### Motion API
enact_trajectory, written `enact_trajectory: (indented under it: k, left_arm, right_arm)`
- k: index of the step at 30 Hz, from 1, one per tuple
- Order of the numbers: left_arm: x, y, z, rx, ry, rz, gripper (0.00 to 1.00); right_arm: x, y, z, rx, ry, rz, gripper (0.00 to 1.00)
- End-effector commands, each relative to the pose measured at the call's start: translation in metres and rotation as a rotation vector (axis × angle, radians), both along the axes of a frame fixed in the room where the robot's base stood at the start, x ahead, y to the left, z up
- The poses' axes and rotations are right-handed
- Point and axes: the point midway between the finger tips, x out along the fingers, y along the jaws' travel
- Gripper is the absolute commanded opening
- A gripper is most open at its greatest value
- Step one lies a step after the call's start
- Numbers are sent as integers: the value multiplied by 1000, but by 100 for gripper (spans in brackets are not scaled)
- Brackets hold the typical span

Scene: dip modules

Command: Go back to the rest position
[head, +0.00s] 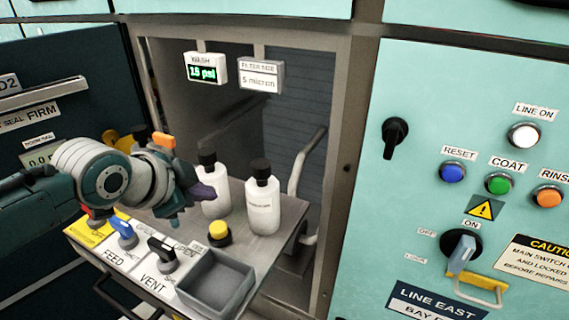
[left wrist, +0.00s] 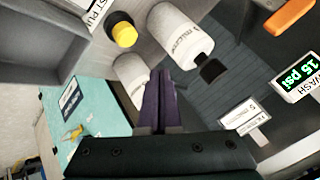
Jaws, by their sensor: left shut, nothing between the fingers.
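My left gripper (head: 196,204) is in the head view, over the left part of a grey shelf (head: 268,222). Its purple fingers (left wrist: 157,100) are together in the left wrist view, with nothing between them. In the head view the gripper is in front of a white bottle with a black cap (head: 222,189) and hides part of it. A second white bottle (head: 263,200) stands to the right, upright. Both bottles also show in the left wrist view, tilted by the camera's angle. I cannot tell whether the gripper touches the nearer bottle. My right gripper is not in view.
A yellow button (head: 219,231), a FEED lever (head: 124,234), a VENT lever (head: 162,250) and a grey open bin (head: 215,284) are at the shelf's front. A curved pipe (head: 300,175) rises behind. A teal control panel (head: 420,150) with buttons is at right.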

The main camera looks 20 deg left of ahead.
Motion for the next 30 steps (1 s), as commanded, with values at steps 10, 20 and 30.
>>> enact_trajectory:
  k: [10, 20, 30]
  left_arm:
    - [0, 0, -1, 0, 0, 0, 0]
    - [0, 0, -1, -1, 1, -1, 0]
    - [-103, -74, 76, -170, 217, 91, 0]
  right_arm:
    - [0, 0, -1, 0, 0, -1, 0]
    - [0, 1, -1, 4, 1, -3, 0]
    - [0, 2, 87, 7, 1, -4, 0]
